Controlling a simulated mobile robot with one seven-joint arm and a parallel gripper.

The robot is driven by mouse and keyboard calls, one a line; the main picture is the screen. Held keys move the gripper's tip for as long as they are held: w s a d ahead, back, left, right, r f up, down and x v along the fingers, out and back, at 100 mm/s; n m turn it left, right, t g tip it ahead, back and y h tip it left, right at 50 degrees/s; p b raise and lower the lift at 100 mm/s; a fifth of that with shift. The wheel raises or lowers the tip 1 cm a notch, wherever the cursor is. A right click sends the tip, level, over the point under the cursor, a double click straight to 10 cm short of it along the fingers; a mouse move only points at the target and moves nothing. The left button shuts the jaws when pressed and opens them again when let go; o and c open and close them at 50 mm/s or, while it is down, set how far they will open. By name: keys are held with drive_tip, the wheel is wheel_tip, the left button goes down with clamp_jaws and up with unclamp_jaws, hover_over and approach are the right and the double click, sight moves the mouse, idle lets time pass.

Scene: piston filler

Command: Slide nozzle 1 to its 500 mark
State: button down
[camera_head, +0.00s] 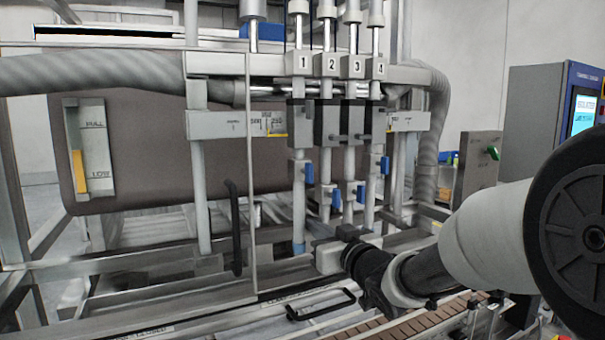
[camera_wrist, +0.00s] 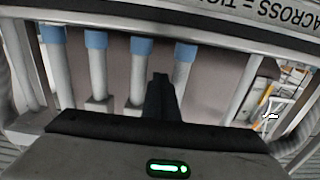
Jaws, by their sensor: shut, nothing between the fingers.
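Nozzle 1 (camera_head: 298,205) is the leftmost of the upright nozzles, under the tag marked 1 (camera_head: 303,64).
Nozzles 2, 3 and 4 stand close to the right of nozzle 1. A black upright handle (camera_head: 234,228) and a thin guard edge (camera_head: 251,200) are to the left. A black handle (camera_head: 322,305) and a brown conveyor (camera_head: 410,325) lie below. A control cabinet (camera_head: 540,110) stands right.

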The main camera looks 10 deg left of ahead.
drive_tip(key=shift+s+a+b, duration=0.35)
drive_tip(key=shift+a, duration=0.25)
drive_tip(key=shift+s+a, duration=0.1)
drive_tip(key=shift+a, duration=0.05)
drive_tip(key=w+d+v, duration=0.1)
drive_tip(key=v, duration=0.7)
drive_tip(key=shift+d+p, duration=0.25)
drive_tip(key=shift+p, duration=0.15)
idle(0.4)
